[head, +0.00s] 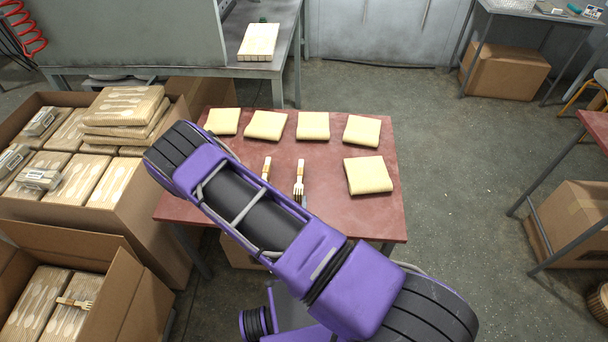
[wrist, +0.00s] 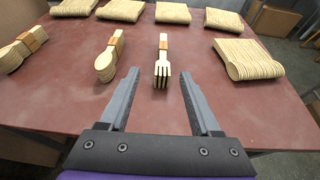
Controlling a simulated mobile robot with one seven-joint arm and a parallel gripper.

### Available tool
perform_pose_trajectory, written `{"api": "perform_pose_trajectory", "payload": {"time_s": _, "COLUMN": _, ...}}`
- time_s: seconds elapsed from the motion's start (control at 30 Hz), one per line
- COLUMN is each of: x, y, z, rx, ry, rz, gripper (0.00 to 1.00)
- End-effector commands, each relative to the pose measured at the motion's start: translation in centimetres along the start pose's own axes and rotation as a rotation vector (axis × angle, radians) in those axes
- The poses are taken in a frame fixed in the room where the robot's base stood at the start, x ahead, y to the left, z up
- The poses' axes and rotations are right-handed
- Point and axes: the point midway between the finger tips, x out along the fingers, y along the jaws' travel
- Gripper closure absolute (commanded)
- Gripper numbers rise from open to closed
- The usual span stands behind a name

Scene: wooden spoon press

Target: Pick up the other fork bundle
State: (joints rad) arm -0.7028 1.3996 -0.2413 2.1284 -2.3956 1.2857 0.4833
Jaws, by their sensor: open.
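A pale wooden fork bundle with an orange-brown band lies on the red table in the head view (head: 299,180) and ahead of my gripper in the wrist view (wrist: 162,62). Its tines point toward me. My gripper (wrist: 158,77) is open and empty, with the fork tines between and slightly beyond its fingertips. In the head view my arm hides most of the gripper. Another fork-shaped banded bundle (head: 75,302) lies on packets in the lower left carton.
A banded spoon bundle (wrist: 108,57) lies just left of the fork; another (wrist: 22,48) is at far left. A utensil stack (wrist: 248,59) lies right, with several more along the table's (head: 385,218) back. Open cartons (head: 115,275) stand left. The table's front right is clear.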

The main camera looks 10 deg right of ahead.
Motion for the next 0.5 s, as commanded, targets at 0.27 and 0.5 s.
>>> {"api": "perform_pose_trajectory", "payload": {"time_s": 0.27, "x": 2.0, "y": -0.6, "z": -1.9, "rx": -0.019, "ry": 0.029, "rz": -0.004, "gripper": 0.36}}
{"api": "perform_pose_trajectory", "payload": {"time_s": 0.5, "x": 7.3, "y": -0.7, "z": -2.0, "rx": -0.018, "ry": 0.028, "rz": -0.004, "gripper": 0.36}}
